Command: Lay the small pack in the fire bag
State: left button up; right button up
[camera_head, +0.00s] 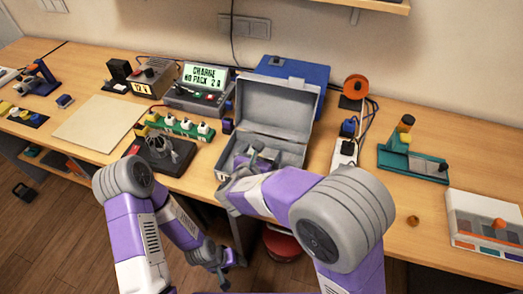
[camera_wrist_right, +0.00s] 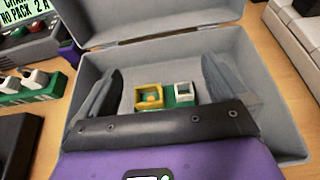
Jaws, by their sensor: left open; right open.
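The fire bag (camera_head: 277,110) is a grey box with its lid raised, at the middle of the table in the head view. It also fills most of the right wrist view (camera_wrist_right: 190,50). A small green pack (camera_wrist_right: 170,98) with a yellow and a white connector is inside it, over the bag's floor. My right gripper (camera_wrist_right: 160,85) is open in the bag, its fingers apart on either side of the pack. In the head view the right gripper (camera_head: 248,163) partly hides the bag's inside. My left gripper (camera_head: 224,262) is open and empty, low in front of the table.
A charger (camera_head: 198,92) with a lit display reading "NO PACK" stands left of the bag. A green connector strip (camera_head: 183,127) and a black stand (camera_head: 160,153) are nearby. A blue case (camera_head: 300,68) is behind. A power strip (camera_head: 344,155) stands close on the right.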

jog(key=p+v, duration=0.2)
jog(key=v, duration=1)
jog(key=shift+r, duration=0.25)
